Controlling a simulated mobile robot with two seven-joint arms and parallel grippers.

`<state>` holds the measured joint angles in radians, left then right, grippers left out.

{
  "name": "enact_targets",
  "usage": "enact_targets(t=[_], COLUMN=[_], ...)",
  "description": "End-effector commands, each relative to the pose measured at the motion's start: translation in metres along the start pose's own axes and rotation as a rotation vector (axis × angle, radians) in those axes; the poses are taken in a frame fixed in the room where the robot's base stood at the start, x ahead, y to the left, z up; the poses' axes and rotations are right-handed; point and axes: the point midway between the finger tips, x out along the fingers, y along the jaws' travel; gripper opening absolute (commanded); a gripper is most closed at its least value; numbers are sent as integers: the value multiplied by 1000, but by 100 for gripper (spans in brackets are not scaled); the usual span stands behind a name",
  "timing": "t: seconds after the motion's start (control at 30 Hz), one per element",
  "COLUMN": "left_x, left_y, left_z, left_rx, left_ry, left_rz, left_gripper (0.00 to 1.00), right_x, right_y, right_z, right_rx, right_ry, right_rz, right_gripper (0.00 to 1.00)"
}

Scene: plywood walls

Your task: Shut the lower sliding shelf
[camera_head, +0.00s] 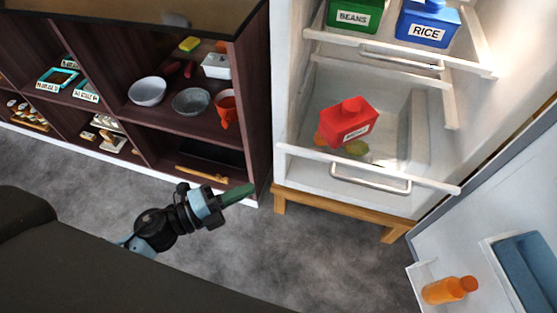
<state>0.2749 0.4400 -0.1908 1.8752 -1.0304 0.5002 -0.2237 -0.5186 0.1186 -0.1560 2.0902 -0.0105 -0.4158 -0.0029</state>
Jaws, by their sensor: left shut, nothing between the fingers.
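The open white fridge stands at the right with two sliding shelves. The lower sliding shelf (300,152) has a white front rail and a metal handle (370,183). Its rail stands out at the fridge's front, above the wooden base. A red labelled container (349,121) sits in it, with small green and orange items beside it. The upper sliding shelf (330,38) has its own handle and also stands out. My left gripper (238,194) is shut and empty, left of the lower shelf and apart from it, above the floor. My right gripper is out of view.
A green BEANS container (354,16) and a blue RICE container (428,22) stand on the upper shelf. The open fridge door (450,240) at lower right holds an orange bottle (449,290). A dark wooden cabinet (250,100) stands left of the fridge. Grey floor in front is clear.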

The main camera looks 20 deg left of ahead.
Motion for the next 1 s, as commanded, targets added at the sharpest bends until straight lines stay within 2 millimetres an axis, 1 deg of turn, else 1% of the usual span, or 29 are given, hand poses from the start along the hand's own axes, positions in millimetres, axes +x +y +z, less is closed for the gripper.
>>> enact_targets(t=[0.17,0.27,0.37,0.8,0.9,1.0], left_x=[2,11,25,105,114,121], left_y=[0,0,-1,-1,0,0], left_z=[0,0,0,0,13,21], left_rx=[-1,-3,-1,-4,-3,-3], left_ry=[0,0,0,-2,-3,-3], left_rz=[0,-3,-4,-3,-2,-1], left_gripper=[0,0,0,0,0,0], right_x=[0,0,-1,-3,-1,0], right_y=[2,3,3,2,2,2], right_z=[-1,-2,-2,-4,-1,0], right_rx=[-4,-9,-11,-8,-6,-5], right_ry=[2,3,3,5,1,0], right_rz=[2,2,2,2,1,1], right_gripper=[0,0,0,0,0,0])
